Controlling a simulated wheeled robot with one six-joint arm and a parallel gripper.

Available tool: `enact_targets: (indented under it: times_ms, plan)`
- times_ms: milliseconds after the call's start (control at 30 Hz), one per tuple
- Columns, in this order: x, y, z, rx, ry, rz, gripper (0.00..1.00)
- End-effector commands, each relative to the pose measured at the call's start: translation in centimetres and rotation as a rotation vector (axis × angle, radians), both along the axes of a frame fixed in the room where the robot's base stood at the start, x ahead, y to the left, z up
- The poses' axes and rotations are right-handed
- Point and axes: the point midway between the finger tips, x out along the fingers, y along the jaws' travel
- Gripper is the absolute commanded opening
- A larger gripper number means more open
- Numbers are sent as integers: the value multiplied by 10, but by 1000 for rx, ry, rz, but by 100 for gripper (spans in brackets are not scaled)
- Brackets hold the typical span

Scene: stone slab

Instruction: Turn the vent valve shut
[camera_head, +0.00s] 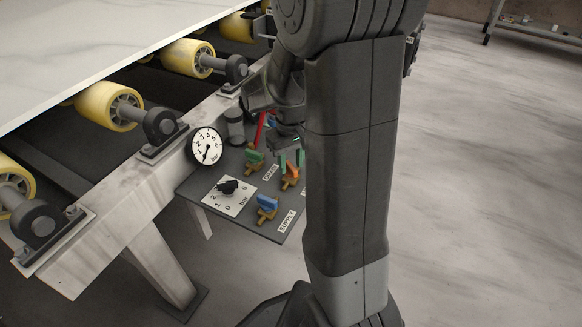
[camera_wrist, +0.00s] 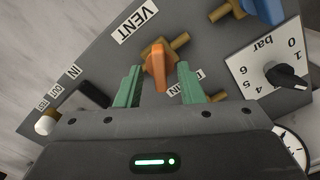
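The vent valve has an orange handle (camera_wrist: 158,68) on a brass body, beside the VENT label (camera_wrist: 135,22) in the wrist view. The handle lies at an angle to its brass pipe stub. It also shows in the head view (camera_head: 290,174) on the grey panel. My gripper (camera_wrist: 159,78) is open, with one green finger on each side of the handle. Gaps show between the handle and both fingers, so it is not gripped. In the head view my arm hides most of the gripper and the VENT label.
The green drain valve (camera_head: 254,158) and the blue supply valve (camera_head: 267,203) sit close by on the panel (camera_head: 262,228). A black-knobbed bar dial (camera_head: 229,196) and a round gauge (camera_head: 206,147) are to the left. Yellow rollers (camera_head: 112,107) carry the stone slab (camera_head: 75,50).

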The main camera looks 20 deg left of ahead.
Motion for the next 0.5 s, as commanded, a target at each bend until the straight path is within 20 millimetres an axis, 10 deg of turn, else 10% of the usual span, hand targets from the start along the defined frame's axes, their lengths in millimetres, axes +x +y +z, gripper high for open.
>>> enact_targets:
  times_ms: [367,500]
  plan:
    - [0,0,-8,1,-1,0,35]
    - [0,0,-7,1,-1,0,13]
